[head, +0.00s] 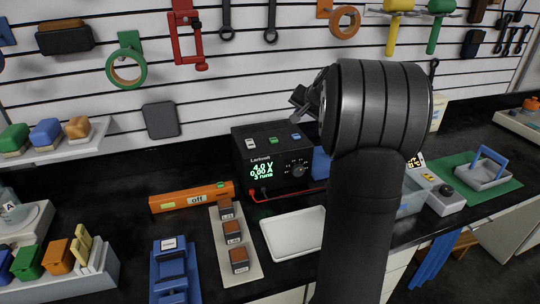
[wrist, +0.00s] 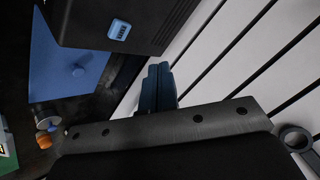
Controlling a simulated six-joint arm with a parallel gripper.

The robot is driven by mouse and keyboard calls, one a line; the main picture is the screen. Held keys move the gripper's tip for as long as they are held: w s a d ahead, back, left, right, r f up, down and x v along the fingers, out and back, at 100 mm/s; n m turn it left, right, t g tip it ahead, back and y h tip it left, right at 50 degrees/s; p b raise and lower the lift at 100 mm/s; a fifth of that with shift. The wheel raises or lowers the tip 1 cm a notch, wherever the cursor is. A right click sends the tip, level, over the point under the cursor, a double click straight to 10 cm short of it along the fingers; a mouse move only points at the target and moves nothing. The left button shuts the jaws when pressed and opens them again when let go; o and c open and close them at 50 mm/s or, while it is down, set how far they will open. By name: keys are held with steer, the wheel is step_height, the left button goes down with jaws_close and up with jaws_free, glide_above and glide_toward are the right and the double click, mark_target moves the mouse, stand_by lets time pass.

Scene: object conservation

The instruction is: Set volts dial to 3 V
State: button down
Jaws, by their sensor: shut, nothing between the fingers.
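The power supply (head: 260,150) is a dark box on the bench in the head view. Its front display (head: 262,170) glows green and reads 4.0 V, 0.00 A and a third line that looks like "3 runs". The dial (head: 297,170) sits on the front face right of the display; its pointer is too small to read. My gripper (head: 300,100) is up beside and above the box's right end, its fingers shut and empty. In the wrist view the shut fingers (wrist: 157,88) point past the dark box (wrist: 130,25), which bears a blue button (wrist: 119,29).
My arm hides part of the bench right of the supply. A white tray (head: 293,236) and a beige strip with several dark-topped blocks (head: 236,240) lie in front. An orange level-like bar marked off (head: 190,198) lies left. Pegboard tools hang behind.

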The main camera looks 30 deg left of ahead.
mark_target(299, 172)
steer(key=c, duration=2.1)
jaws_free()
